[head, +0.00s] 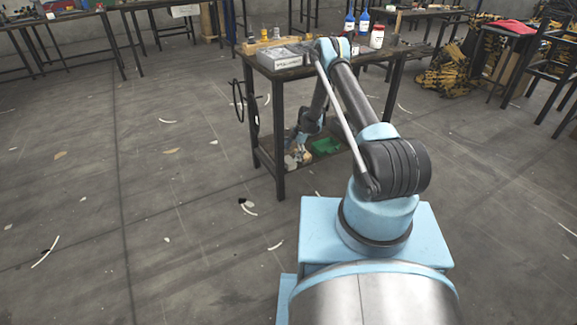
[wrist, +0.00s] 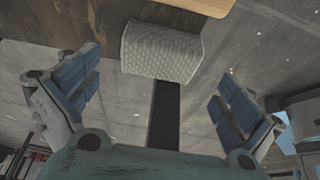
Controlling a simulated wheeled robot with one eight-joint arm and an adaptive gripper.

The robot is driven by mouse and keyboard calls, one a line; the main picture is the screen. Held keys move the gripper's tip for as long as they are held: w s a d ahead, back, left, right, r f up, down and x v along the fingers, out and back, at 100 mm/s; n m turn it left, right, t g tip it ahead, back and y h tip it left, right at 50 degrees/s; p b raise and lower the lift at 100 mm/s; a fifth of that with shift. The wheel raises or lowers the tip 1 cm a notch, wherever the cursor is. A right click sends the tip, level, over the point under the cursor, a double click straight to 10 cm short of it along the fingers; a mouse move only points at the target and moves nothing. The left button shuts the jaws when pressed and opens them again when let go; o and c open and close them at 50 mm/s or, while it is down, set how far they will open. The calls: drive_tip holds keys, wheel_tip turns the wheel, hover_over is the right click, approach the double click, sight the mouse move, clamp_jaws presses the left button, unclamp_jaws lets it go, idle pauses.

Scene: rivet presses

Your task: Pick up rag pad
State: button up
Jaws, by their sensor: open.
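The rag pad (wrist: 162,52) appears to be the grey quilted piece in the upper middle of the wrist view. It looks bent, with a curved near edge. My gripper (wrist: 156,78) is open, its blue-padded fingers apart at left and right. The pad lies beyond the fingers, between their directions, and nothing is held. In the head view my gripper (head: 299,150) hangs low beside the workbench (head: 279,120), near its lower shelf. My arm covers part of this area, and I cannot make out the pad there.
A grey tray (head: 280,57), blue bottles (head: 350,22) and a white bottle (head: 377,37) stand on the bench top. A green bin (head: 326,146) sits on the lower shelf. A dark bar (wrist: 164,115) runs below the pad. Open floor with scattered scraps lies at left.

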sight(289, 160)
drive_tip(key=shift+x, duration=2.3)
drive_tip(key=shift+w, duration=0.1)
drive_tip(key=c, duration=1.1)
wheel_tip(289, 160, up, 10)
drive_tip(key=shift+f, duration=0.25)
drive_tip(key=w+d+r+m+t, duration=0.1)
drive_tip(key=d+r+m+t, duration=0.4)
drive_tip(key=d+r+m, duration=1)
drive_tip(key=s+d+r+m+t+h, duration=0.2)
drive_tip(key=s+d+r+m+h, duration=0.3)
drive_tip(key=d+r+m, duration=0.7)
drive_tip(key=s+f, duration=0.1)
drive_tip(key=s, duration=0.1)
drive_tip(key=s+d+f+n, duration=0.1)
drive_tip(key=s, duration=0.2)
drive_tip(key=s+f+n+y, duration=0.1)
drive_tip(key=s+f, duration=0.1)
drive_tip(key=shift+s+d, duration=0.2)
drive_tip(key=shift+s, duration=0.2)
